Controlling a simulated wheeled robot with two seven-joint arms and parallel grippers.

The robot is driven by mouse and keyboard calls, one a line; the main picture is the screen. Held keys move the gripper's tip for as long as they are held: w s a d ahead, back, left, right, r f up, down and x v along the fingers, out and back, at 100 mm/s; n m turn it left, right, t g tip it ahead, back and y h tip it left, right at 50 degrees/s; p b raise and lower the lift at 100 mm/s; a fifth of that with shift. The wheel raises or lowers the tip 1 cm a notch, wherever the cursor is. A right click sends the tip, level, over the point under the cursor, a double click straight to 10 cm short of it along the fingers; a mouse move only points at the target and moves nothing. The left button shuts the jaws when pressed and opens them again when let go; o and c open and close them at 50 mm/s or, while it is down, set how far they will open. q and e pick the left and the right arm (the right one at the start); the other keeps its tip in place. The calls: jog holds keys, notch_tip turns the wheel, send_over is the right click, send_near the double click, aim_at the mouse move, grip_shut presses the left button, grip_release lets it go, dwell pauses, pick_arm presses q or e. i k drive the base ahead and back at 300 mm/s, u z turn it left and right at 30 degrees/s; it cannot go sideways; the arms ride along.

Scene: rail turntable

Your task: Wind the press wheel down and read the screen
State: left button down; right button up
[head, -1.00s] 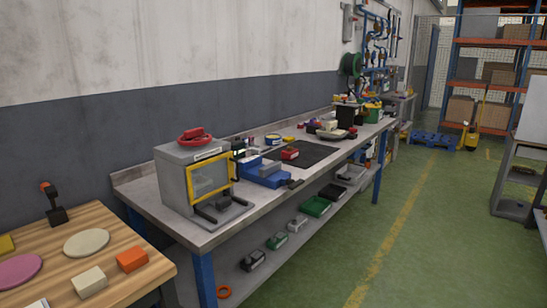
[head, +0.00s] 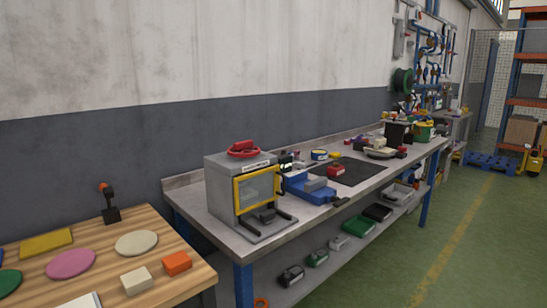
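The press (head: 231,188) is a grey box with a yellow-framed window (head: 257,189), standing at the near left end of the grey workbench. Its red press wheel (head: 243,148) lies flat on top, with a raised red part on it. A small white label sits on the upper front edge. A dark piece (head: 265,215) is low at the front, between two dark bars on the base plate. I cannot make out a lit screen; a small dark upright item (head: 286,162) stands just behind the press. Neither of my grippers is in view.
A wooden table (head: 190,273) with coloured discs, blocks and a black lever stands at the lower left. A blue vise-like tool (head: 311,189) and a dark mat (head: 352,171) lie on the workbench (head: 187,196) beyond the press. Green floor (head: 390,260) is free at the right.

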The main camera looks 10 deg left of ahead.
aim_at(244, 148)
jog(key=z, duration=1.05)
jog(key=i, duration=1.85)
jog(key=u, duration=2.15)
